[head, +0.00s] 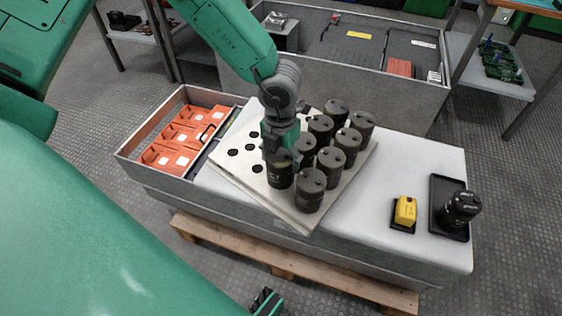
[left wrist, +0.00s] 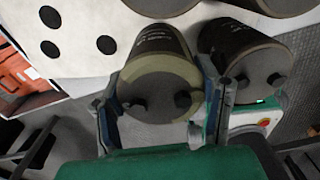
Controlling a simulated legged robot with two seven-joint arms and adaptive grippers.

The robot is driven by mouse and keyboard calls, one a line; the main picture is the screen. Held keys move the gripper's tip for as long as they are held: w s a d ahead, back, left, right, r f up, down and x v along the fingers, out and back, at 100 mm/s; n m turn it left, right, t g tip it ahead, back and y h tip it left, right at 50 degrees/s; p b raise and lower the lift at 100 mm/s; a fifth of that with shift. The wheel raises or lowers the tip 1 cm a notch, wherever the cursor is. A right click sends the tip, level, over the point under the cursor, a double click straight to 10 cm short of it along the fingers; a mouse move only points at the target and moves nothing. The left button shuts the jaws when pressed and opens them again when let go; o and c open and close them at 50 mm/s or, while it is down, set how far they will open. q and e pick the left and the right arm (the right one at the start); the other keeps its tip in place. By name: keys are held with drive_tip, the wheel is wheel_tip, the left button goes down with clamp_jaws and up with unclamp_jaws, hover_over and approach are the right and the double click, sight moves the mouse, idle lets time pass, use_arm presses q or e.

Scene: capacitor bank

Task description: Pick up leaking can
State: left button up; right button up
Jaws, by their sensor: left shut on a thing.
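A dark can with a pale yellowish stained rim (left wrist: 165,75) is between the fingers of my left gripper (left wrist: 165,112). In the head view this can (head: 280,178) is at the near edge of the group of cans, with my left gripper (head: 281,150) shut on it from above. Its upper part is hidden by the gripper there. I cannot tell whether its base touches the plate. Several other dark cans (head: 311,190) stand upright on the pale holed plate (head: 222,165). Part of my right gripper (head: 267,302) seems to show at the bottom edge; its jaw state is unclear.
A neighbouring can (left wrist: 245,60) stands close beside the held one. An orange-lined bin (head: 180,137) is at the left. A yellow device (head: 405,211) and a black tray (head: 437,212) with a dark can (head: 461,208) are at the right. Empty holes lie left of the held can.

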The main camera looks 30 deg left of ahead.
use_arm(q)
wheel_tip(320, 180, up, 16)
drive_tip(key=p, duration=0.6)
drive_tip(key=shift+f, duration=0.15)
drive_tip(key=shift+w+f, duration=0.1)
drive_tip(key=shift+w, duration=0.05)
idle(0.3)
